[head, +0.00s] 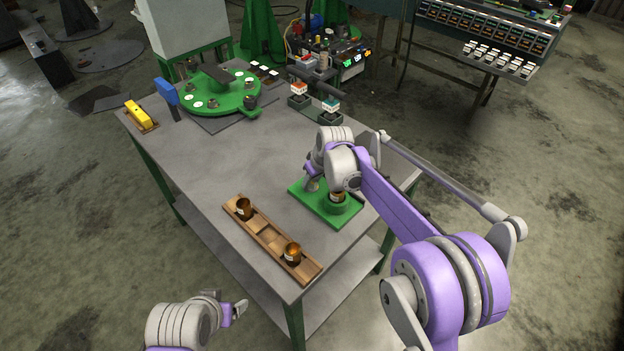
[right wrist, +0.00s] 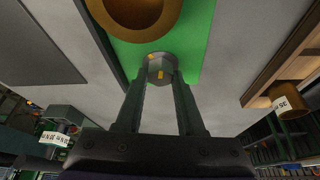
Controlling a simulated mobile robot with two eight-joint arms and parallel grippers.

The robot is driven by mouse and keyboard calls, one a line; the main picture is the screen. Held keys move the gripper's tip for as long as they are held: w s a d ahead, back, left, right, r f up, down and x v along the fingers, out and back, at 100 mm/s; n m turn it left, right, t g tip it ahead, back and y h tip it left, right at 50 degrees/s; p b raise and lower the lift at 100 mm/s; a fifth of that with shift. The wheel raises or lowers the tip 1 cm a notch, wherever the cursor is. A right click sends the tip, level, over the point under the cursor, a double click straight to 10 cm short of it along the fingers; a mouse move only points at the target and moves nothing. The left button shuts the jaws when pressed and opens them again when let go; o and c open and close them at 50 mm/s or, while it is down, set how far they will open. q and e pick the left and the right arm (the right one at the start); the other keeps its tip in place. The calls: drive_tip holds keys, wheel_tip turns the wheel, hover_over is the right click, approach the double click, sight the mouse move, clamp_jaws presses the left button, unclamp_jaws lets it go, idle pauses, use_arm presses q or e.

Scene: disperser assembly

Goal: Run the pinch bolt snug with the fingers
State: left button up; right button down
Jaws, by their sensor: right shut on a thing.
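The pinch bolt (right wrist: 160,66) shows a grey round head with a small yellow mark in the right wrist view. My right gripper (right wrist: 160,84) is shut on this head, one finger on each side. The bolt is at the edge of the green fixture (head: 319,208), beside its round holder, which has an amber-brown cup (right wrist: 140,10) in it. In the head view my right wrist covers the bolt and part of the fixture. My left gripper (head: 234,309) is low in the head view, off the table's front edge and empty; its finger gap is unclear.
A wooden tray (head: 268,238) with two amber cups stands left of the fixture. A green round turntable (head: 222,93), a yellow tool (head: 139,115) and small boxes on dark stands (head: 330,115) are at the back. The grey table (head: 222,160) is clear in its middle.

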drive_tip(key=c, duration=0.5)
unclamp_jaws()
drive_tip(key=shift+r, duration=0.1)
drive_tip(key=v, duration=1)
drive_tip(key=shift+s+d+r, duration=0.1)
drive_tip(key=shift+s+r, duration=0.05)
drive_tip(key=shift+r, duration=0.15)
drive_tip(key=s+d+r+m+t+h, duration=0.15)
drive_tip(key=s+d, duration=0.25)
drive_tip(key=s, duration=0.4)
drive_tip(key=s+d+m+g, duration=0.1)
drive_tip(key=s+d+m, duration=0.1)
drive_tip(key=s+d, duration=0.45)
drive_tip(key=s+d+f+m, duration=0.1)
drive_tip(key=s+f, duration=0.1)
drive_tip(key=s, duration=0.4)
drive_tip(key=s+d+f+m+t, duration=0.1)
drive_tip(key=s+f, duration=0.2)
drive_tip(key=s, duration=0.3)
drive_tip(key=s+d+f+m+h, duration=0.1)
drive_tip(key=s+d+f, duration=0.1)
drive_tip(key=s, duration=0.4)
drive_tip(key=shift+f+m+p, duration=0.25)
drive_tip(key=shift+f+p, duration=0.15)
drive_tip(key=shift+f, duration=0.35)
